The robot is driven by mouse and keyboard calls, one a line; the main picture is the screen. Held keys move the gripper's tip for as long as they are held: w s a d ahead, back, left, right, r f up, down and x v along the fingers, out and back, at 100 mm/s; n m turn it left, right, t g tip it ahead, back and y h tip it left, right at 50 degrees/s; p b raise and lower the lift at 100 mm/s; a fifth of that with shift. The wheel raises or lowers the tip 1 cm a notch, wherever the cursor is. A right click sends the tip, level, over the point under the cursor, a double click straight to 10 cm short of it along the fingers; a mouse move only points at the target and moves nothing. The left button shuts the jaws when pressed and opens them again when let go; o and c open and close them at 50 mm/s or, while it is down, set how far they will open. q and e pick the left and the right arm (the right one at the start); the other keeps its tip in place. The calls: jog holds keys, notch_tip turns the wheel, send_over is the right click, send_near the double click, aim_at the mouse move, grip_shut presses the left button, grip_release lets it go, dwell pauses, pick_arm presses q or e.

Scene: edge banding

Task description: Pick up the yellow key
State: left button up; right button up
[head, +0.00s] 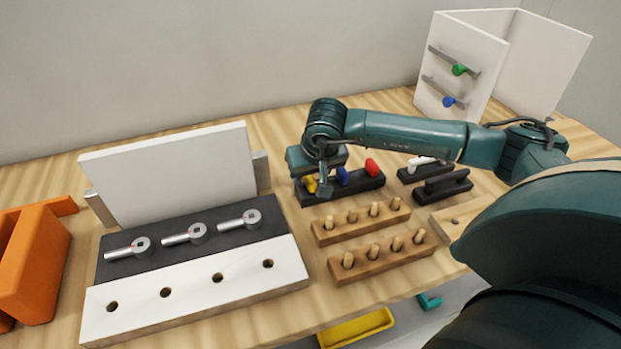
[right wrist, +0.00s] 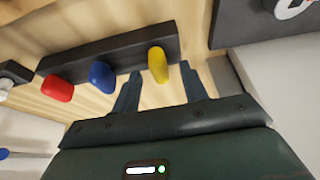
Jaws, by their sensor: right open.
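The yellow key (head: 309,184) stands at the left end of a black holder (head: 373,184), left of a blue key (head: 342,175) and a red key (head: 372,167). In the right wrist view the yellow key (right wrist: 158,65) shows upright at the holder's right end, between the fingertips in the picture. My right gripper (head: 317,188) is over the yellow key; in the right wrist view its jaws (right wrist: 158,85) are open and empty, with a finger on either side of the key. Contact cannot be told. My left gripper is not in view.
Wooden peg blocks (head: 375,256) stand in front of the holder. A white-fronted fixture (head: 195,292) with several holes and metal keys stands left. A white panel (head: 463,60) with green and blue knobs stands at back right.

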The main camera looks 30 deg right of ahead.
jog(key=shift+w+f, duration=0.3)
jog(key=shift+f, duration=0.35)
jog(key=shift+c, duration=0.5)
grip_shut()
